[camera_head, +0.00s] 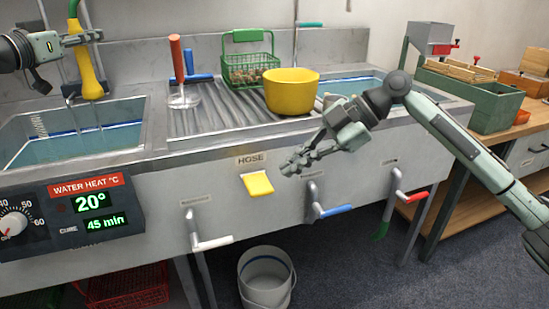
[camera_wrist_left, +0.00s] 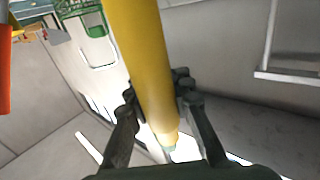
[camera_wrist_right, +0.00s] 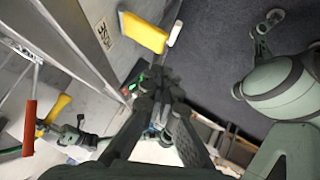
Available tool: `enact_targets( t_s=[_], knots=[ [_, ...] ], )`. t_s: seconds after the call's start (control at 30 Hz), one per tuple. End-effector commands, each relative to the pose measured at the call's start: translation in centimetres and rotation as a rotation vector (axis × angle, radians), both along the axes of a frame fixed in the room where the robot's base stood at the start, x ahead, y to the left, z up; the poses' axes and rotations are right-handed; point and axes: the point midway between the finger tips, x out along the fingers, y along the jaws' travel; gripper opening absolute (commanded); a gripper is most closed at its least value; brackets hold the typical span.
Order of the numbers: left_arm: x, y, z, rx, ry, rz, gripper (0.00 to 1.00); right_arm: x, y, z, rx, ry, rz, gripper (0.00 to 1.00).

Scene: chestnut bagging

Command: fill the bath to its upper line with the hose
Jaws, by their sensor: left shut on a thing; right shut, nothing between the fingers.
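My left gripper (camera_head: 88,38) is shut on the yellow hose nozzle (camera_head: 88,72), which hangs nozzle-down over the back of the left bath (camera_head: 140,152). The nozzle also fills the middle of the left wrist view (camera_wrist_left: 145,60) between the fingers. The bath holds bluish water (camera_head: 75,146), with a dark blue line along its inner wall and a pale scale (camera_head: 38,123) at the left. I cannot make out a stream from the nozzle. My right gripper (camera_head: 290,167) is shut and empty, beside and above the yellow flap (camera_head: 257,184) under the HOSE label, apparently apart from it.
A control panel (camera_head: 75,215) reads 20° and 45 min. A yellow bowl (camera_head: 291,92), a green basket (camera_head: 250,68) and a red-handled tool (camera_head: 178,72) stand on the ribbed drainboard. Levers jut from the sink front. A bucket (camera_head: 265,278) stands on the floor below.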

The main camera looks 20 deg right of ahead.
Motion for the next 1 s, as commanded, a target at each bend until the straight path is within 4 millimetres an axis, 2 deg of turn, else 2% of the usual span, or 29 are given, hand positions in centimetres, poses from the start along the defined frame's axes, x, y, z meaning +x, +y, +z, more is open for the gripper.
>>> enact_targets(
  t_s=[0.1,0.3,1.0],
  knots=[
    [0.0,0.1,0.1,-0.001,-0.001,0.001,0.00,-0.6,-1.6,1.4,-0.002,-0.001,-0.001,0.00],
    [0.0,0.1,0.1,-0.001,-0.001,0.001,0.00,-1.1,-2.9,2.7,0.000,-0.001,0.000,0.00],
    [0.0,0.1,0.1,-0.001,-0.001,0.001,0.00,-1.2,-3.1,2.9,0.002,-0.002,0.001,0.00]
  ],
)
